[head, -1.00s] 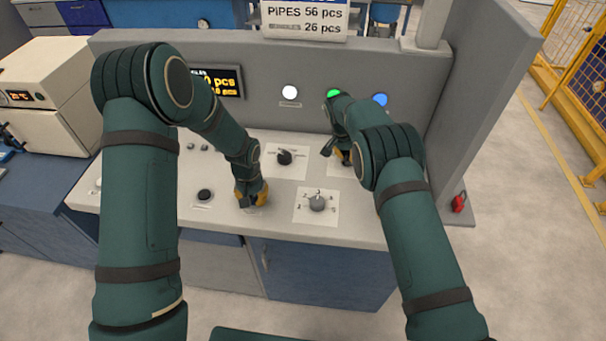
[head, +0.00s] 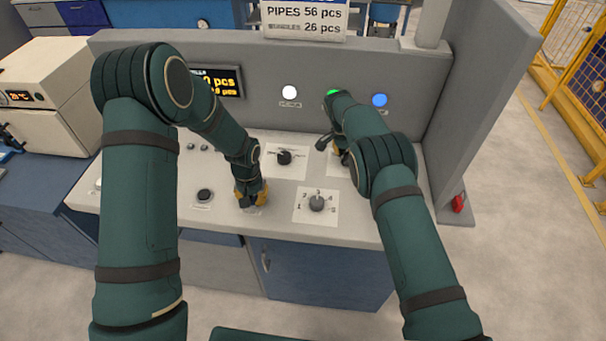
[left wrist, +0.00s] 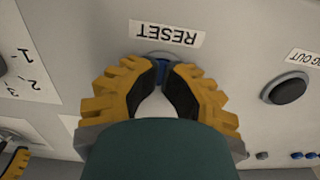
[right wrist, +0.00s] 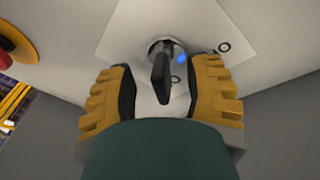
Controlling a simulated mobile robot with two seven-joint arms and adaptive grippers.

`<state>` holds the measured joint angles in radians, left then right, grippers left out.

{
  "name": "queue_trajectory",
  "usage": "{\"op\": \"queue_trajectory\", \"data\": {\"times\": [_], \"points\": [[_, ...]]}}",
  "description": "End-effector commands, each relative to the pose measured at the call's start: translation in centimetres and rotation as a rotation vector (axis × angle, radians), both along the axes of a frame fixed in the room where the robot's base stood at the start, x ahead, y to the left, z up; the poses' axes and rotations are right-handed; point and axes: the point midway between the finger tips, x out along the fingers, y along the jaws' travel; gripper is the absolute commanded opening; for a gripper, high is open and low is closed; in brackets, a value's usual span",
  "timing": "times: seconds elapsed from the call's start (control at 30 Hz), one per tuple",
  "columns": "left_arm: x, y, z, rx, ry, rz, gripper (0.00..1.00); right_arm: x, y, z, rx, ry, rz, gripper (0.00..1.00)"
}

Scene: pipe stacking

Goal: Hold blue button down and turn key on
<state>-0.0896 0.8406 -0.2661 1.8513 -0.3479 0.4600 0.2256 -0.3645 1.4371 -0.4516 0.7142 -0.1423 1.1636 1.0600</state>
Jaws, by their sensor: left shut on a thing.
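The blue button (left wrist: 162,68) sits below the upside-down RESET label in the left wrist view, mostly covered by my fingertips. My left gripper (head: 250,199) points down at the console's front edge and its fingertips are closed in on the button; how far the button is pressed cannot be told. The dark key (right wrist: 161,78) stands in a round metal lock on a white plate (right wrist: 200,25) in the right wrist view. My right gripper (right wrist: 165,85) is open, with one finger on each side of the key and gaps between. In the head view my right arm partly hides that gripper (head: 338,147).
The console (head: 285,225) also bears a numbered rotary knob (head: 317,203), another dark knob (head: 284,157) and a black button (head: 204,195). White (head: 290,93), green (head: 334,93) and blue (head: 380,99) lights are on the back panel. A red knob (right wrist: 12,45) is beside the key plate.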

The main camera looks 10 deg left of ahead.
Motion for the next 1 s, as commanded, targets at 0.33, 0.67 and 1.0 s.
{"op": "queue_trajectory", "data": {"times": [0.33,0.67,1.0], "points": [[-0.4,0.0,-0.4,0.0,0.01,-0.001,0.0,0.0,0.1,0.0,0.002,-0.003,0.002,0.5],[-0.4,-0.1,-0.4,0.0,0.01,-0.001,0.0,0.1,0.2,1.4,0.003,-0.004,0.002,0.5],[-0.3,-0.1,-0.3,0.0,0.01,-0.001,0.0,0.1,0.2,4.5,0.003,-0.004,0.002,0.5]]}}
